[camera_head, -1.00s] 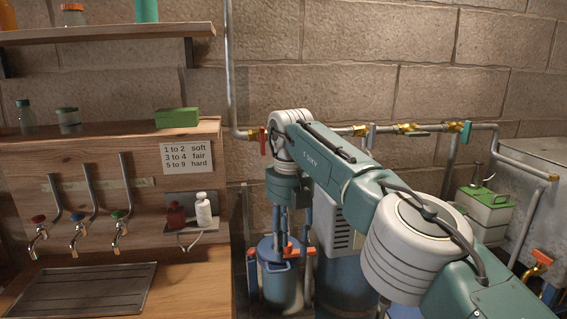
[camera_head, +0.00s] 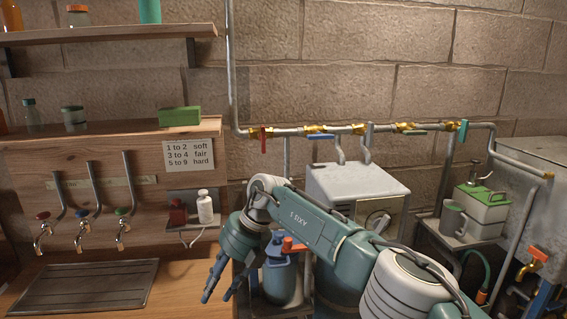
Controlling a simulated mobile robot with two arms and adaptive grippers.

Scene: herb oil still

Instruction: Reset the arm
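My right arm comes in from the lower right in the head view. Its gripper (camera_head: 222,284) hangs down in front of the right edge of the wooden counter. Two dark fingers show, spread apart with nothing visible between them. The fingertips are just left of a blue-grey canister (camera_head: 283,280) with orange parts on its lid. My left gripper does not show.
A wooden counter with several taps (camera_head: 80,232) and a drip tray (camera_head: 85,287) is on the left. A small shelf holds a red and a white bottle (camera_head: 205,207). A valved wall pipe (camera_head: 290,131) runs behind a grey box (camera_head: 357,183) and a green-white container (camera_head: 481,205).

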